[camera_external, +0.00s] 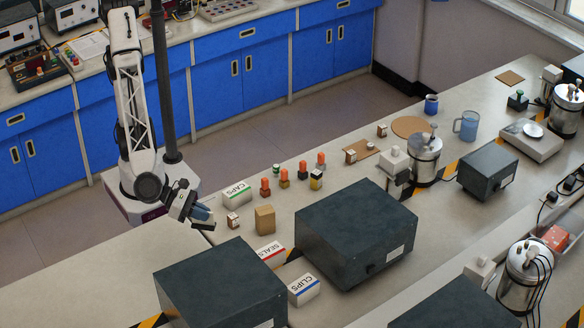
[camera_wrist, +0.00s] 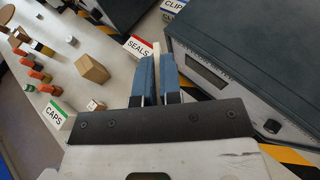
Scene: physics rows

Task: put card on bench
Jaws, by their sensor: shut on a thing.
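My gripper (camera_external: 203,214) is at the left end of the bench (camera_external: 255,226), near its edge, left of the small labelled boxes. In the wrist view its two blue fingers (camera_wrist: 157,72) are close together, shut on a thin pale strip, which looks like the card (camera_wrist: 156,48) seen edge-on. Most of the card is hidden between the fingers, and I cannot make it out in the external view. I cannot tell how high it is above the bench.
Boxes marked CAPS (camera_external: 237,194), SEALS (camera_external: 270,252) and CLIPS (camera_external: 303,289) stand nearby. A round cork mat (camera_external: 411,127) lies farther back.

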